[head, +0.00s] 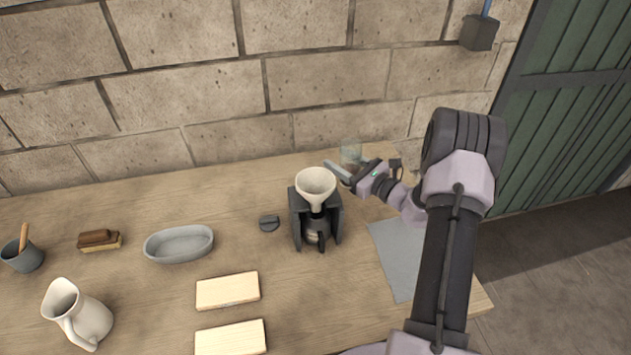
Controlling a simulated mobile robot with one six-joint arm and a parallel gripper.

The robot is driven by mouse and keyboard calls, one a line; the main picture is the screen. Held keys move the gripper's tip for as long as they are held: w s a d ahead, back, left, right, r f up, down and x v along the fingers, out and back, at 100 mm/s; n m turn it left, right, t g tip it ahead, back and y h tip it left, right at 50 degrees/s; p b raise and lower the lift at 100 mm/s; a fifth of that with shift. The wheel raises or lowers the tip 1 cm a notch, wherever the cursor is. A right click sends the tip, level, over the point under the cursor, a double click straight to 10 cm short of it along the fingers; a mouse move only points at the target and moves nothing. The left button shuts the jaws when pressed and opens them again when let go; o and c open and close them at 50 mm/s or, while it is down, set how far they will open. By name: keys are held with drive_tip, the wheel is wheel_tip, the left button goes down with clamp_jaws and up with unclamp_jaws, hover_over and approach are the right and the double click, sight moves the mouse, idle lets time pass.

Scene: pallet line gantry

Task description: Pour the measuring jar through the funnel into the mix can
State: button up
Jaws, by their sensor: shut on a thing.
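A cream funnel (316,186) stands mouth up in a dark holder (297,220) near the middle of the table. Below its spout, a grey metal can (316,232), which looks like the mix can, sits inside the holder, partly hidden. A clear glass jar (351,152), which looks like the measuring jar, is behind and to the right of the funnel. My gripper (352,168) is shut on the jar, its fingers reaching it from the right. The jar looks roughly upright. Its contents, and whether it touches the table, cannot be told.
A small dark cap (269,223) and a grey oval dish (179,244) lie left of the holder. Two pale wooden blocks (228,290) lie in front. A cream pitcher (88,318), a brush (100,240) and a grey cup (22,257) are further left. A grey mat (394,262) lies right.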

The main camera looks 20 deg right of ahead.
sight(340, 150)
drive_tip(key=shift+a+f+n+b, duration=0.1)
drive_tip(key=shift+f+n+b, duration=0.3)
drive_tip(key=shift+n, duration=0.2)
drive_tip(key=r+n+p, duration=0.1)
drive_tip(key=r, duration=0.1)
drive_tip(key=a+r+n+p, duration=0.1)
drive_tip(key=r+p, duration=0.1)
drive_tip(key=r, duration=0.1)
drive_tip(key=r+n+p, duration=0.1)
drive_tip(key=r+p, duration=0.1)
drive_tip(key=shift+s+a+r+n, duration=0.15)
drive_tip(key=shift+s+r+n, duration=0.05)
drive_tip(key=shift+r+n, duration=0.1)
drive_tip(key=shift+a+f+n+g+h+b, duration=0.3)
drive_tip(key=shift+a+n, duration=0.1)
drive_tip(key=shift+n, duration=0.4)
drive_tip(key=shift+s+f+n+b, duration=0.1)
drive_tip(key=shift+f+n+b, duration=0.2)
drive_tip(key=shift+n, duration=0.3)
drive_tip(key=n, duration=0.3)
drive_tip(key=f+n, duration=0.1)
drive_tip(key=shift+d+n+h+b, duration=0.4)
